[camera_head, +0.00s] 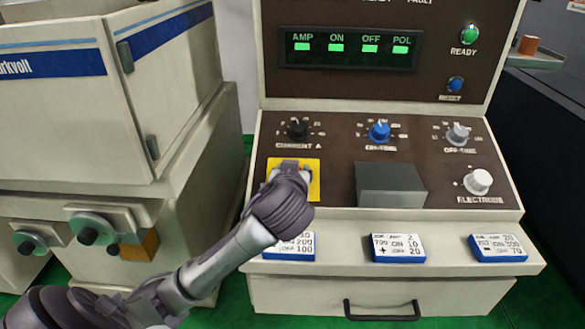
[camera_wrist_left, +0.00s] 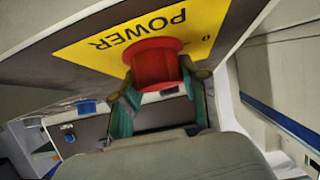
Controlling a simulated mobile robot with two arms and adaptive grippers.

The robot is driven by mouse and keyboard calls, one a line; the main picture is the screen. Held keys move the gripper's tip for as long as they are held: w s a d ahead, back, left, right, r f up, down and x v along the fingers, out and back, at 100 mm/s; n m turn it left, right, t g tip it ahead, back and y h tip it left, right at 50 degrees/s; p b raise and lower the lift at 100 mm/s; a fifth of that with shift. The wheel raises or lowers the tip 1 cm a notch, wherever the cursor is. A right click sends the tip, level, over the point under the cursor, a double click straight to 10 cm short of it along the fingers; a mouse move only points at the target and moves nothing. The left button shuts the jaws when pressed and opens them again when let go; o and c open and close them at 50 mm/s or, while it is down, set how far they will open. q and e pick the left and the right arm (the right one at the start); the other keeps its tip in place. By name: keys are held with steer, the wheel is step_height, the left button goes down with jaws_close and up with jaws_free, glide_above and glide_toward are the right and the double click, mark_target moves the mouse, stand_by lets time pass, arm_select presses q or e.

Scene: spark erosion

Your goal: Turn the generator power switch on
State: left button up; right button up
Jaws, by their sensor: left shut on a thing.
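The generator's power switch is a red round knob (camera_wrist_left: 155,65) on a yellow plate (camera_wrist_left: 182,25) marked POWER, seen in the left wrist view. In the head view the yellow plate (camera_head: 313,183) sits at the left of the sloping panel, and my gripper hides the knob. My left gripper (camera_head: 290,172) reaches the plate from the front left. In the wrist view its two fingers (camera_wrist_left: 168,84) lie on either side of the red knob, shut on it. The knob's exact turn angle cannot be told. My right gripper is not in view.
The generator's display (camera_head: 350,47) has green lights, and a green READY lamp (camera_head: 470,34) is beside it. Several small knobs, a grey box (camera_head: 390,185) and an electrode knob (camera_head: 478,181) share the panel. Blue-edged cards (camera_head: 398,248) lie on the front ledge. A machine cabinet (camera_head: 180,90) stands left.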

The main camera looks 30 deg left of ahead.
arm_select(q)
steer(key=shift+m+t+h+p, duration=0.3)
steer(key=shift+m+h+p, duration=0.45)
steer(key=shift+m, duration=0.35)
steer(key=m+h+p, duration=0.4)
steer(key=m+p, duration=0.1)
steer(key=m+h+p, duration=0.4)
steer(key=m+p, duration=0.1)
steer(key=shift+r+g, duration=0.1)
steer(key=shift+g, duration=0.3)
steer(key=shift+m+h+p, duration=0.35)
steer(key=shift+m+p, duration=0.15)
steer(key=shift+m, duration=0.1)
steer(key=shift+m+g+h, duration=0.5)
steer(key=shift+m+g, duration=0.1)
steer(key=shift+m, duration=0.2)
steer(key=shift+f+m+g+h, duration=0.2)
steer(key=shift+m+g+h, duration=0.25)
steer(key=shift+m, duration=0.55)
steer(key=shift+d+h, duration=0.1)
steer(key=shift+h, duration=0.15)
steer(key=shift+s+f+m+g, duration=0.1)
steer(key=shift+s+m+g, duration=0.05)
steer(key=shift+m+g, duration=0.25)
steer(key=o, duration=1.2)
steer(key=shift+c, duration=0.2)
